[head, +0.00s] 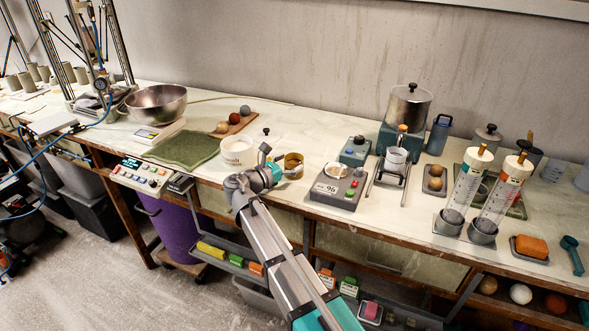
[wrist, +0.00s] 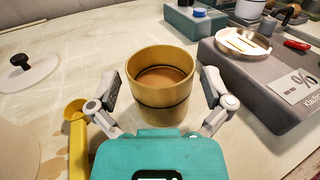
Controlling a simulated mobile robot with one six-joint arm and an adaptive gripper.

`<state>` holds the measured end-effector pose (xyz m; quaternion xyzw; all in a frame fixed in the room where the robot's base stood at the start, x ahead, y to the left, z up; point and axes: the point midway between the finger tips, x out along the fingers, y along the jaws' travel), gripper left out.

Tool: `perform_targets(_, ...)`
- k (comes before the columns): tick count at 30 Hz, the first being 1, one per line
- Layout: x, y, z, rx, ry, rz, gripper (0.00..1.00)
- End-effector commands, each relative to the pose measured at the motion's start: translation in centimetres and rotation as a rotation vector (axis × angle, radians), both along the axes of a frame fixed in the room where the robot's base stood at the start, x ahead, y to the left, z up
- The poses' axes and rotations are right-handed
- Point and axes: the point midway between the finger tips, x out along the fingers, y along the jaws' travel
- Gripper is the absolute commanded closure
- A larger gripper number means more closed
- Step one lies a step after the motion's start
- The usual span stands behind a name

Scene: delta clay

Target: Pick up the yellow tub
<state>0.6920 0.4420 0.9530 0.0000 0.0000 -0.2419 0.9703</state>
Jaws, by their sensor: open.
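The yellow tub (wrist: 162,98) stands upright on the pale worktop in the wrist view, with a brown content inside and a dark band round its side. My gripper (wrist: 165,92) is open, with one finger at the left and one at the right of the tub. Whether the fingers touch it I cannot tell. In the head view the tub (head: 293,164) sits just right of my gripper (head: 270,164), near the front of the bench. The tub's lower front is partly hidden by my gripper in the wrist view.
A grey scale (wrist: 262,85) with a dish stands close on the right. A yellow scoop (wrist: 77,135) lies close on the left, and a white lid with a black knob (wrist: 24,72) is further left. A white container (head: 237,152) stands left of my gripper.

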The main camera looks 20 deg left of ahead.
Motion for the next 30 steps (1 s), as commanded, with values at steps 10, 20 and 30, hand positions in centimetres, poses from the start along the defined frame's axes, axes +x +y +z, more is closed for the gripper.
perform_targets(10, 2.7, -1.5, -0.1, 0.0, 0.0, 0.0, 0.0)
perform_targets(20, 2.8, -1.5, -0.1, 0.0, 0.0, 0.0, 0.0)
perform_targets(30, 2.8, -1.6, -0.1, 0.0, 0.0, -0.002, 0.22)
